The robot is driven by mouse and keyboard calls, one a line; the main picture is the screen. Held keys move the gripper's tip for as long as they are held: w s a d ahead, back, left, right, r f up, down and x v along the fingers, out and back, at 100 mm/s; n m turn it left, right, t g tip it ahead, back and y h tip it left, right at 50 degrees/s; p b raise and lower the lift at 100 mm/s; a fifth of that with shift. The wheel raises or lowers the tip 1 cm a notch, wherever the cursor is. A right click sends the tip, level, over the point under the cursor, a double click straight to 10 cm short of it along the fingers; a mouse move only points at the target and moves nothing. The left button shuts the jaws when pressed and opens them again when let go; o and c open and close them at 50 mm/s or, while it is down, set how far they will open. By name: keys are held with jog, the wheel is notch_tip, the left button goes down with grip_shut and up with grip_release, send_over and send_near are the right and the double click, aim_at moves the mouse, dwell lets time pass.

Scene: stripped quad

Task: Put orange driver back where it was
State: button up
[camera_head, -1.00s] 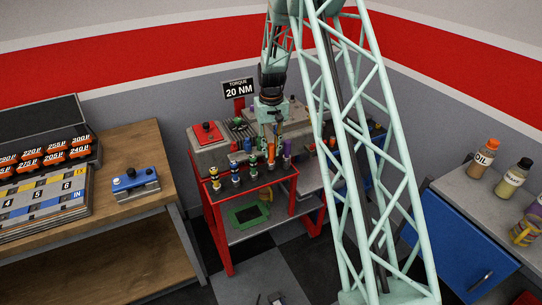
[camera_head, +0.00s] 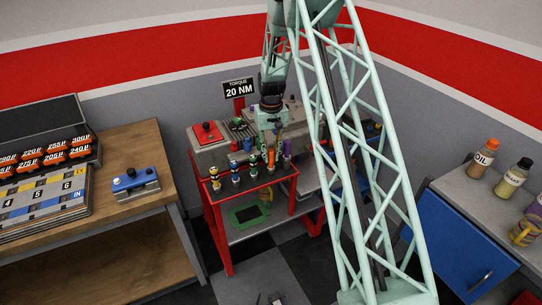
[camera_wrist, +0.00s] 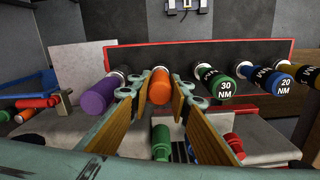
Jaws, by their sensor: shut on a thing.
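My gripper (camera_wrist: 158,88) is shut on the orange driver (camera_wrist: 160,92), seen end-on between its fingertips in the wrist view. The orange driver (camera_head: 271,156) also shows small below my gripper (camera_head: 269,143) in the head view. It is in line with the other drivers, between the purple driver (camera_wrist: 98,97) and the green 30 NM driver (camera_wrist: 221,90). The red stand (camera_wrist: 135,58) runs behind the row. The driver's lower end is hidden, so I cannot tell whether it is seated.
The blue 20 NM driver (camera_wrist: 276,82) and a yellow one (camera_wrist: 309,80) are farther along the row. The torque sign (camera_head: 238,88) stands behind. A wooden bench (camera_head: 120,230) is at left; bottles (camera_head: 482,157) stand on the right counter.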

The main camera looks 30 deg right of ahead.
jog(key=shift+f, duration=0.1)
jog(key=o, duration=0.9)
jog(key=shift+o, duration=0.2)
notch_tip(320, 180, up, 12)
jog(key=shift+f, duration=0.1)
jog(key=shift+r, duration=0.25)
dwell(0.5)
